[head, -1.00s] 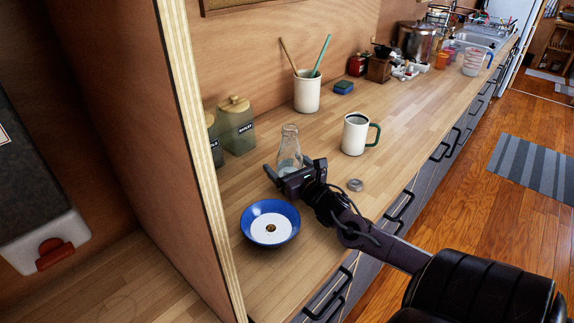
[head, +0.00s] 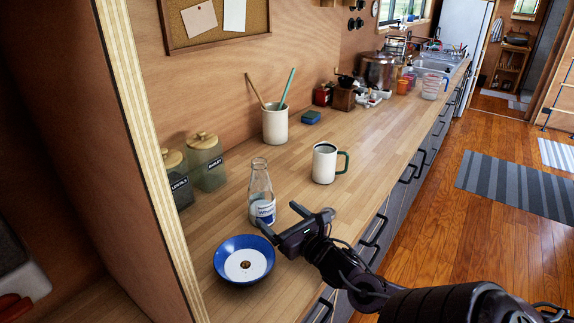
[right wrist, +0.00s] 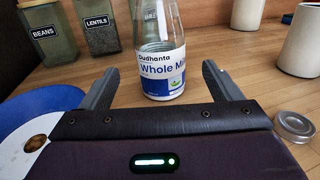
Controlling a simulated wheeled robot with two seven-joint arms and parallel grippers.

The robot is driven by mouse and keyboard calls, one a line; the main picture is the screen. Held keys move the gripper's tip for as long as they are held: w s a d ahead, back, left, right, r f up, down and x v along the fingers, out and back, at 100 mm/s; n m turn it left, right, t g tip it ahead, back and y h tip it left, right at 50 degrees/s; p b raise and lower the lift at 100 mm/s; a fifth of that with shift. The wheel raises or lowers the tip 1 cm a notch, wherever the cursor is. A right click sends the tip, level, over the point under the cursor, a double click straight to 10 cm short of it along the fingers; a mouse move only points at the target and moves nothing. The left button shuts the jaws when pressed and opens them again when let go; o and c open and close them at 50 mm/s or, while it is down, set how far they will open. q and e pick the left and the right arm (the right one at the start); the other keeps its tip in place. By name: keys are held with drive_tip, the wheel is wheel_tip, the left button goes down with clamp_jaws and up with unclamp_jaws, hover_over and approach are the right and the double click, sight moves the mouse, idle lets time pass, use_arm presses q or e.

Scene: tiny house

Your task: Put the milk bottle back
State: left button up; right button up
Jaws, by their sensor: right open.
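The milk bottle (head: 262,192) is clear glass with a blue and white label and stands upright on the wooden counter. In the right wrist view the milk bottle (right wrist: 162,62) stands just beyond the fingertips, its label reading "Whole Milk". My right gripper (head: 276,225) is open and empty, in front of the bottle and pointing at it. In the right wrist view its two fingers (right wrist: 158,82) are spread wide, with the bottle between their lines but apart from them. A small round metal lid (right wrist: 295,125) lies on the counter at the right. My left gripper is not in view.
A blue bowl (head: 233,276) with a white inside stands close left of my right gripper. A white mug (head: 324,165) with a green handle and a utensil crock (head: 275,128) stand behind. Labelled jars (head: 207,160) stand by the wall. Free counter lies right of the mug.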

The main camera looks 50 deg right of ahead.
drive_tip(key=shift+s+a, duration=0.2)
drive_tip(key=shift+s, duration=0.85)
drive_tip(key=shift+r, duration=0.1)
